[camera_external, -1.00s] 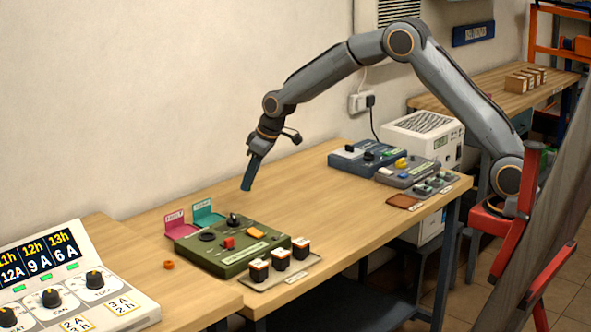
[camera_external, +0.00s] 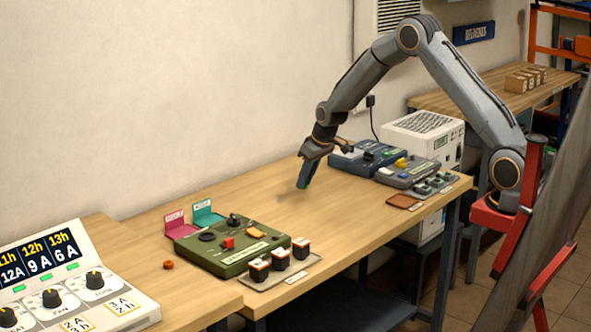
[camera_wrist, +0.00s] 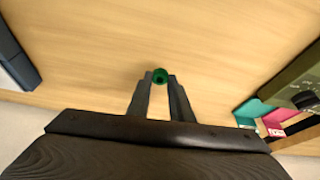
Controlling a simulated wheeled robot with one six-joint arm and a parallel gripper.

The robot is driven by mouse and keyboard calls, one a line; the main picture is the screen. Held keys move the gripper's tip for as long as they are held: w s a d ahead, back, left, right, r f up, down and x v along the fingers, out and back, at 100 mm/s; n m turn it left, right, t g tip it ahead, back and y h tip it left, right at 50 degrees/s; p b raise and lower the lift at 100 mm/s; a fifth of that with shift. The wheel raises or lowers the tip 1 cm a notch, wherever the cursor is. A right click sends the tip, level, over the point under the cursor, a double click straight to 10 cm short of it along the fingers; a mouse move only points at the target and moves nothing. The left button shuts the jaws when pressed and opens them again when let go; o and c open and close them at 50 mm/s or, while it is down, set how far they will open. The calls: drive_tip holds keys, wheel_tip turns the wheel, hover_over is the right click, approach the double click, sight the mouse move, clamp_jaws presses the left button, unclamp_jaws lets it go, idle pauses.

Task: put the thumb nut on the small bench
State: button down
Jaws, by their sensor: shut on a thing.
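My gripper (camera_external: 304,183) is shut on a small green round piece (camera_wrist: 160,76), which looks like the thumb nut. The piece sits between the two fingertips in the wrist view. In the external view my gripper points down above the bare middle of the front workbench (camera_external: 330,212), and only a bit of green shows at its tip. A second wooden bench (camera_external: 480,105) stands at the back right with several small cardboard boxes on it. I cannot tell for sure which one is the small bench.
A green control box (camera_external: 230,262) and several small black-and-orange parts stand left of my gripper. A small orange-brown round piece (camera_external: 168,265) lies further left. Blue (camera_external: 350,166) and grey (camera_external: 405,178) devices stand to the right. Bare wood lies between.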

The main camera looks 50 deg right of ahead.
sight(301, 202)
drive_tip(key=shift+f+p, duration=0.6)
drive_tip(key=shift+f, duration=1.8)
drive_tip(key=shift+f, duration=0.1)
drive_tip(key=shift+f, duration=0.1)
drive_tip(key=c, duration=1.6)
unclamp_jaws()
